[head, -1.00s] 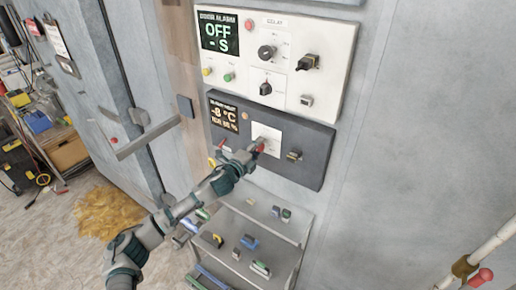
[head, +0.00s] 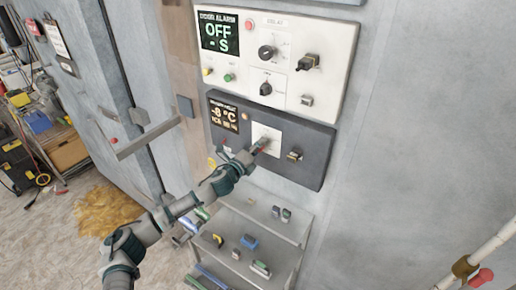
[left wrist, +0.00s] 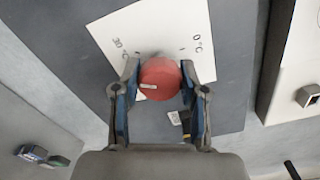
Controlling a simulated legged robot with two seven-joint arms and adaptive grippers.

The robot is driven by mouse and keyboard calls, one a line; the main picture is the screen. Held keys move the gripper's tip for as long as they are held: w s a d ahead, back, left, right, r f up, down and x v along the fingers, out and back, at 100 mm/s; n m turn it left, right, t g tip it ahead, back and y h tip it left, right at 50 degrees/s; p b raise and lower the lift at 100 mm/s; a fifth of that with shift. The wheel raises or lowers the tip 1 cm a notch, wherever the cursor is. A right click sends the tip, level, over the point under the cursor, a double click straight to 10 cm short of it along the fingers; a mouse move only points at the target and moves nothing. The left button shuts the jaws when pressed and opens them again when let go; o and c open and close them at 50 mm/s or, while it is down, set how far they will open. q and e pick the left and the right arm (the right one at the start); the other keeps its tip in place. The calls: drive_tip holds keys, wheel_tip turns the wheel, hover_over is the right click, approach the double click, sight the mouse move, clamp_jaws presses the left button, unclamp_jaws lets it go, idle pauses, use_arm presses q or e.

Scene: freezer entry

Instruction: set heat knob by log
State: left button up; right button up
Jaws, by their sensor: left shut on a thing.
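The heat knob is a round red knob (left wrist: 160,78) with a pale pointer mark, set on a white scale plate (left wrist: 112,30) marked 30 °C and 0 °C in the left wrist view. My left gripper (left wrist: 160,90) is shut on the knob, one finger on each side. In the head view the left gripper (head: 258,147) reaches the white plate (head: 268,132) on the dark lower panel (head: 313,142). The panel's display (head: 223,115) reads about -8 °C, with a second line too small to read surely. My right gripper is not in view.
A white door alarm panel (head: 325,45) with knobs and switches is above, its display showing OFF. A grey stepped shelf (head: 265,222) with small tools stands below. A door handle (head: 148,137) juts out at left. The wall at right is clear.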

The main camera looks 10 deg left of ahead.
use_arm(q)
drive_tip(key=shift+w+a+r, duration=0.1)
drive_tip(key=shift+a, duration=0.05)
drive_tip(key=o, duration=1)
drive_tip(key=shift+w, duration=0.1)
drive_tip(key=shift+o, duration=0.7)
drive_tip(key=shift+w+f, duration=0.25)
drive_tip(key=shift+w, duration=0.05)
drive_tip(key=shift+s, duration=0.4)
drive_tip(key=v, duration=1.1)
drive_tip(key=shift+a, duration=0.2)
drive_tip(key=shift+d+f, duration=0.1)
drive_tip(key=shift+f, duration=0.1)
